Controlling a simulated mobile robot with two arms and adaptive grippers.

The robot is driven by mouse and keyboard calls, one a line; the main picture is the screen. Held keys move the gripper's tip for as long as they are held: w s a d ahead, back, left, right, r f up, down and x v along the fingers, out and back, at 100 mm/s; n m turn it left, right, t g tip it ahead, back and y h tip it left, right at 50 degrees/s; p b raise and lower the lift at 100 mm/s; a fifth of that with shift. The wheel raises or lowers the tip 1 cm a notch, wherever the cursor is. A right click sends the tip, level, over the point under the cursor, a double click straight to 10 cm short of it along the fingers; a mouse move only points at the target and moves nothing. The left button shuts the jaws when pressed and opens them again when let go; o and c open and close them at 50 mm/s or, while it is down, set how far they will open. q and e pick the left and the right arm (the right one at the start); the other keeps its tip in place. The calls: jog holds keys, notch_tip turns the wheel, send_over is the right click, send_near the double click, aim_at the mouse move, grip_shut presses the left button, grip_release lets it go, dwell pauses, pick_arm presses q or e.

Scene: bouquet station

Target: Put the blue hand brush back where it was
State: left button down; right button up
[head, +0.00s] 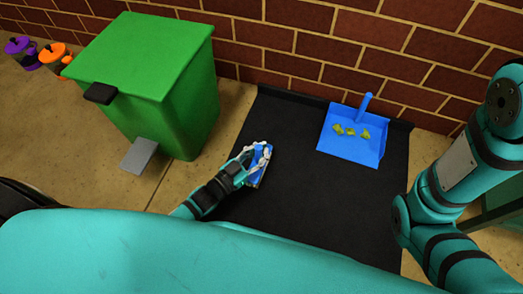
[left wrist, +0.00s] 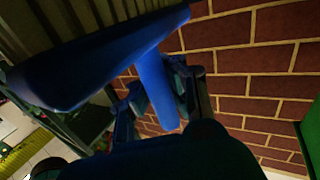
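The blue hand brush (head: 258,152) is in my left gripper (head: 257,163), over the left part of the black mat (head: 300,200). In the left wrist view, the gripper's fingers (left wrist: 165,88) close around the brush's blue handle (left wrist: 155,82), and the wide brush head (left wrist: 85,65) shows at the upper left. Whether the brush touches the mat cannot be told. A blue dustpan (head: 340,148) with several green leaf bits in it lies on the mat, right of the brush and near the wall. My right arm is at the right edge; its gripper is out of view.
A green bin (head: 185,110) with a grey pedal (head: 139,155) stands left of the mat. An orange container (head: 55,56) and a purple one (head: 21,50) are at the far left. A brick wall (head: 330,50) runs along the back. The mat between brush and dustpan is clear.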

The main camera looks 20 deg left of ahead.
pick_arm(q)
jog(key=c, duration=1.5)
grip_release()
jog(key=shift+f, duration=0.1)
jog(key=shift+o, duration=0.2)
jog(key=p+v, duration=0.1)
jog(key=v, duration=0.2)
jog(key=p+v, duration=0.2)
jog(key=v, duration=0.2)
jog(key=p+v, duration=0.2)
jog(key=v, duration=0.2)
jog(key=shift+s+a+r, duration=0.1)
jog(key=shift+r, duration=0.2)
jog(key=shift+s+a+f+p, duration=0.1)
jog(key=shift+s+a+p, duration=0.1)
jog(key=shift+s+p, duration=0.15)
